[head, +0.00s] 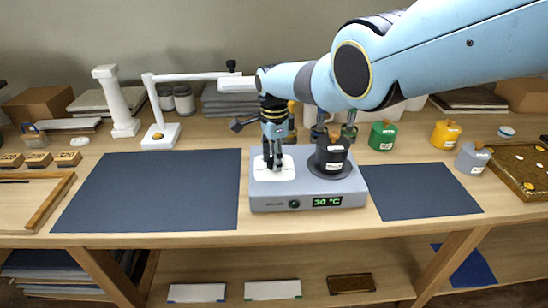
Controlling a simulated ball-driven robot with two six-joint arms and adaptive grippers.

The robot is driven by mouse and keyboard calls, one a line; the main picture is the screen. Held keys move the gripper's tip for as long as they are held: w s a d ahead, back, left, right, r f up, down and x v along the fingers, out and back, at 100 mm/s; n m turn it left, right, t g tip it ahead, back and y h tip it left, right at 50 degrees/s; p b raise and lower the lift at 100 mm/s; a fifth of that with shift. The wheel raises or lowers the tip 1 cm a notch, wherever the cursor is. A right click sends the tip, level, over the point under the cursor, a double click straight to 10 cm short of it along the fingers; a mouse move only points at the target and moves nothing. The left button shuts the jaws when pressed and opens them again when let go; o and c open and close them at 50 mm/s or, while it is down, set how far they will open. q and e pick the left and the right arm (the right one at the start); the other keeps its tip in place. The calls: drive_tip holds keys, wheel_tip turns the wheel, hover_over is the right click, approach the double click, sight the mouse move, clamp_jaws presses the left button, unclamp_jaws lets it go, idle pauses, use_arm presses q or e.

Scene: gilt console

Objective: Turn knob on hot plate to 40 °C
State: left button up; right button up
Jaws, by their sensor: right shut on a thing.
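The grey hot plate (262,203) stands at the middle of the table, near its front edge. Its green display (327,202) reads 30 °C. A small dark round part (294,204) sits beside the display on the front face. My right gripper (274,166) points straight down over the white panel (288,175) on the left of the hot plate's top. It is shut on the knob there, which its dark fingers mostly hide. A black labelled container (331,157) stands on the dark round heating surface at the right. My left gripper is not in view.
Dark mats (150,190) lie to the left and right (425,190) of the hot plate, both bare. A white stand (160,135) is behind on the left. Green (383,136), yellow (445,134) and grey (472,158) containers stand on the right.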

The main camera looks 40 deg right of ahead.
drive_tip(key=shift+w+m, duration=0.1)
drive_tip(key=shift+m, duration=0.5)
drive_tip(key=o, duration=1.1)
drive_tip(key=shift+o, duration=0.2)
drive_tip(key=shift+r, duration=0.15)
wheel_tip(320, 180, up, 12)
